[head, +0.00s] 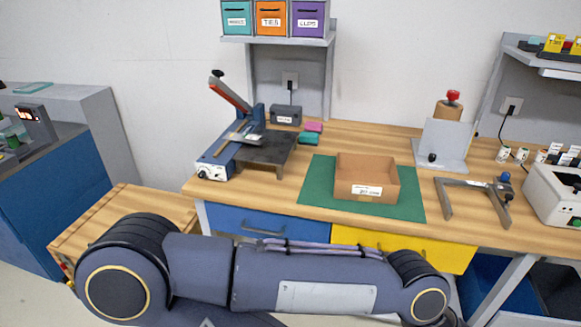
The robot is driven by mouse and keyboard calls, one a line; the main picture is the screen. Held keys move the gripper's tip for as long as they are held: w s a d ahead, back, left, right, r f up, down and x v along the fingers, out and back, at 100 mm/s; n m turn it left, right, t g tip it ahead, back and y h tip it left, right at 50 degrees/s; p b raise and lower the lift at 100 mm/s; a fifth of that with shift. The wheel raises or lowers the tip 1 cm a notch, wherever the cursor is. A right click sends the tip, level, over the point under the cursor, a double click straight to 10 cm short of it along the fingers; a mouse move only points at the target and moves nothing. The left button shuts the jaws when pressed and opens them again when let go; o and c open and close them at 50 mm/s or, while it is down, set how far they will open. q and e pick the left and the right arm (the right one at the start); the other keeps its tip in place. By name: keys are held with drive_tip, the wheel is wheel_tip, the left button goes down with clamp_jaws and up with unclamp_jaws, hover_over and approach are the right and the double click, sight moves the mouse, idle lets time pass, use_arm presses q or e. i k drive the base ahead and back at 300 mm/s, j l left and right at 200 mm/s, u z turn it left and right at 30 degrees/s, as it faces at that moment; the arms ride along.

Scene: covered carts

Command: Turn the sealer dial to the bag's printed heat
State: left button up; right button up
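The sealer (240,140) stands on the left part of the wooden bench, with its red-handled lever (230,96) raised. Its dial (203,173) is on the white front end, near the bench's left front corner; the marks on it are too small to read. I cannot make out a bag with printed heat. One of my arms lies across the bottom of the view, in front of the bench drawers. Neither of my grippers shows.
An open cardboard box (366,196) stands on a green mat (316,190) in the middle of the bench. A dark plate (266,150) adjoins the sealer. A clamp-like frame (475,187) and a white machine (556,193) are at right. Labelled bins (271,17) sit on the shelf above.

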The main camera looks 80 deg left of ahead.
sight(202, 174)
drive_tip(key=u, duration=3.5)
drive_tip(key=i+l, duration=0.3)
drive_tip(key=i+l+z, duration=0.15)
drive_tip(key=i+l, duration=0.15)
drive_tip(key=i, duration=0.15)
drive_tip(key=i+j, duration=0.15)
drive_tip(key=j, duration=0.25)
drive_tip(key=i+j+u, duration=0.1)
drive_tip(key=j, duration=0.3)
drive_tip(key=i+j, duration=0.2)
drive_tip(key=j, duration=0.15)
drive_tip(key=i+j, duration=0.15)
drive_tip(key=j, duration=0.25)
drive_tip(key=u, duration=0.05)
